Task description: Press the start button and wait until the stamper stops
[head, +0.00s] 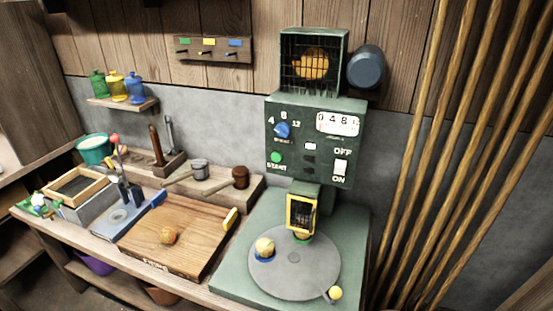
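The green stamper machine (258,120) stands at the centre. Its round green start button (276,157) sits above the START label at the panel's lower left. A blue dial (282,130), a counter (338,123) and a white OFF/ON switch (340,168) are on the same panel; I cannot tell the switch's position. The yellow-framed stamper head (302,213) hangs over a grey round plate (290,280). A pale ball (265,245) sits in a blue ring; another piece in a green ring (302,238) is directly under the head, partly hidden. Neither gripper shows.
A wooden board (195,225) with a brown ball (169,236) lies left of the machine. A yellow-knobbed lever (335,293) sticks out at the plate's front right. Tall wooden poles (425,130) lean at right. Tools and boxes crowd the bench's left; space before the button looks clear.

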